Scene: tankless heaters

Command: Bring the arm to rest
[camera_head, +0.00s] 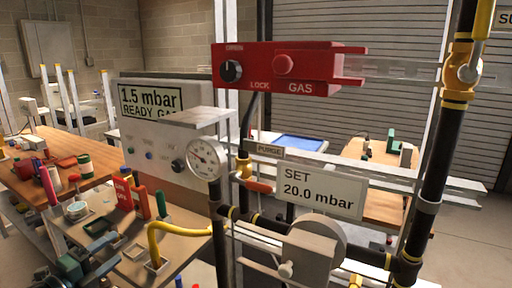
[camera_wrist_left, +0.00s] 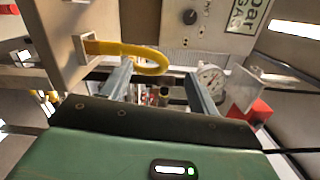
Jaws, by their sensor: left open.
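My left gripper (camera_wrist_left: 158,72) shows in the left wrist view, with a green body and two grey fingers set apart. It is open, and I see nothing held between the fingers. In that view a yellow hose (camera_wrist_left: 150,66) curves beside the left finger, and a round gauge (camera_wrist_left: 210,76) shows behind the right finger. I cannot tell whether the hose touches the finger. In the head view I cannot pick out the left gripper surely among the clutter at the lower left. My right gripper is in neither view.
A grey control panel (camera_head: 160,172) stands mid-left, with a dial gauge (camera_head: 207,158) beside it. A red GAS box (camera_head: 262,70) and a white SET sign (camera_head: 322,192) stand near dark pipes (camera_head: 430,165). A cluttered wooden bench (camera_head: 32,187) is at left. Some floor at right is clear.

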